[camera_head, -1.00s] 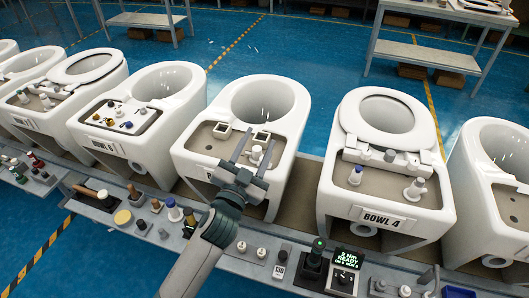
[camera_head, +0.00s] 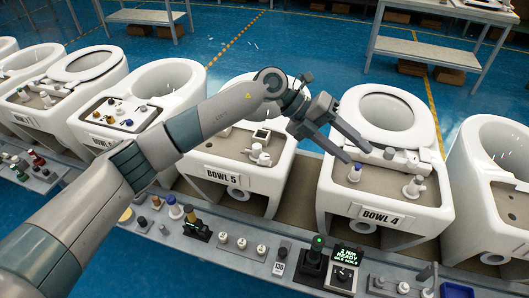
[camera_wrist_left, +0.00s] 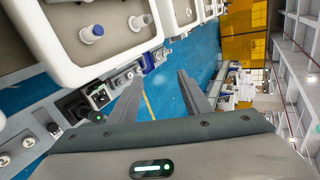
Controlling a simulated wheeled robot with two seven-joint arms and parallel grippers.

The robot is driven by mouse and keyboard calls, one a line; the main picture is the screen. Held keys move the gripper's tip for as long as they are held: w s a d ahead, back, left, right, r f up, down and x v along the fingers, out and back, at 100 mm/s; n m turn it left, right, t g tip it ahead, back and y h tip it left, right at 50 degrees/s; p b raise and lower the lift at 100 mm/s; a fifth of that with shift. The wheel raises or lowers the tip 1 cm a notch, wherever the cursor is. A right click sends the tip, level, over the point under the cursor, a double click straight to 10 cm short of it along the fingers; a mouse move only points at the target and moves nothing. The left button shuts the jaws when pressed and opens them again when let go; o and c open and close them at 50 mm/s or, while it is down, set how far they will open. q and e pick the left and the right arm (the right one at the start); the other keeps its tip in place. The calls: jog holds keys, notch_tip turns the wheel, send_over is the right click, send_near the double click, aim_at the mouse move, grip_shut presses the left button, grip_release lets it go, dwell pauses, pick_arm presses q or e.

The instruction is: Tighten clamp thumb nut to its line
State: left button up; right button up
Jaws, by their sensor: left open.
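The white toilet marked Bowl 4 (camera_head: 383,217) stands right of centre with its seat ring on. On its tan deck are a blue-capped post (camera_head: 355,173) and a white fitting (camera_head: 414,188); both show in the left wrist view, the blue cap (camera_wrist_left: 93,32) and the white fitting (camera_wrist_left: 138,22). I cannot tell which part is the clamp thumb nut. My left gripper (camera_head: 359,155) is open and empty, in front of Bowl 4's left side in the head view, apparently above the deck. Its fingers (camera_wrist_left: 160,77) have nothing between them. The right gripper is not in view.
Bowl 5 (camera_head: 227,178) stands to the left, partly behind my left arm, with white fittings (camera_head: 260,155) on its deck. Blue floor lies behind.

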pick_arm(q)
jog(key=w+a+t+y, duration=0.2)
jog(key=w+a+y, duration=0.55)
jog(key=a, duration=0.35)
notch_tip(320, 180, up, 3)
jog(key=n+t+y, duration=0.2)
jog(key=y, duration=0.1)
send_over(264, 156)
jog(key=shift+r, duration=0.15)
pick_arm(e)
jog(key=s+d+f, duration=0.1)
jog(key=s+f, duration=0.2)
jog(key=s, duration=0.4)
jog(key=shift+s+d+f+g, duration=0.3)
pick_arm(q)
notch_tip(264, 156, down, 16)
jog(key=p, duration=0.7)
jog(key=shift+d, duration=0.1)
jog(key=shift+f, duration=0.75)
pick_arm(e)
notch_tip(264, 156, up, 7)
pick_arm(q)
jog(key=c, duration=1)
